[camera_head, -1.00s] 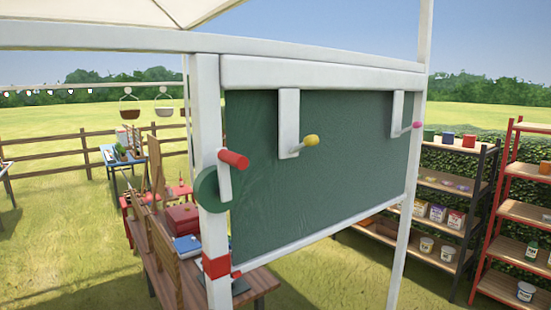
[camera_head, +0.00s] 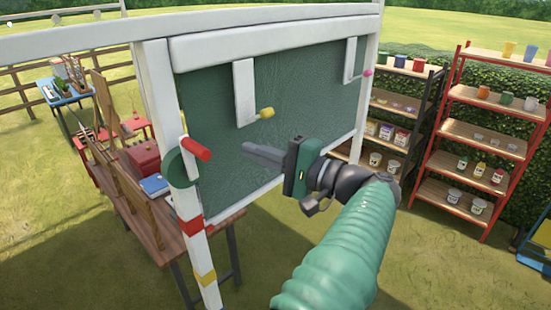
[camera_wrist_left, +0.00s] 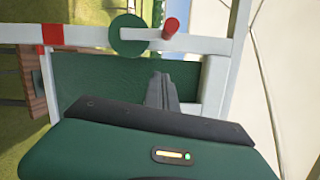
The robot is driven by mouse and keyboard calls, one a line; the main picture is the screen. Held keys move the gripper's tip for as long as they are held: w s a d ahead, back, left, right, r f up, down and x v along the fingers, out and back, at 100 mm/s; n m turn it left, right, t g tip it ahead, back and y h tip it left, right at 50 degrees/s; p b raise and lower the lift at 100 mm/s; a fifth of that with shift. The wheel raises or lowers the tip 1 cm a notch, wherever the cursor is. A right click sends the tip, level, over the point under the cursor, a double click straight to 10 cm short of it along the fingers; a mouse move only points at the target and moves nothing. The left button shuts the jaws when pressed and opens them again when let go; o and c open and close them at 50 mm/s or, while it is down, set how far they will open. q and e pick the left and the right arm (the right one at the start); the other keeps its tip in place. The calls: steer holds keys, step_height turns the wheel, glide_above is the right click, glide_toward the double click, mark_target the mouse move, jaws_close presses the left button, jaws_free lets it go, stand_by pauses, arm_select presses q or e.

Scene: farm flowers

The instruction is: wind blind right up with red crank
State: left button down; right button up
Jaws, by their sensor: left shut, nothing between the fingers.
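The red crank handle (camera_head: 195,149) sticks out beside a green disc (camera_head: 181,168) on the white left post. Both also show at the top of the left wrist view, the red handle (camera_wrist_left: 171,25) and the disc (camera_wrist_left: 127,35). The dark green blind (camera_head: 212,115) hangs lowered in the white frame, with a white bar along its bottom edge. My left gripper (camera_head: 248,149) is shut and empty in front of the blind, to the right of the red handle and apart from it. Its closed fingers (camera_wrist_left: 158,78) show in the left wrist view. My right gripper is not in view.
Two white arms on the frame carry a yellow knob (camera_head: 266,113) and a pink knob (camera_head: 367,72). The post has a red band (camera_head: 192,226) and a yellow band (camera_head: 206,277). A wooden table (camera_head: 145,232) stands behind it. Shelves (camera_head: 470,135) stand at the right; grass lies open between.

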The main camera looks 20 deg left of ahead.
mark_target(210, 152)
arm_select(q)
steer(key=shift+n, duration=0.7)
steer(key=s+a+b, duration=0.1)
steer(key=a+b, duration=0.1)
steer(key=s+a+b, duration=0.1)
steer(key=s+a, duration=0.1)
steer(key=a, duration=0.1)
steer(key=s+a+b, duration=0.1)
steer(key=a+b, duration=0.1)
steer(key=shift+s+a+r+b, duration=0.25)
steer(key=shift+s+b, duration=0.05)
steer(key=shift+b, duration=0.05)
steer(key=shift+s+r, duration=0.15)
steer(key=shift+r, duration=0.1)
arm_select(e)
steer(key=f, duration=0.2)
steer(key=a+f, duration=0.1)
steer(key=f, duration=0.2)
steer(key=shift+f, duration=0.2)
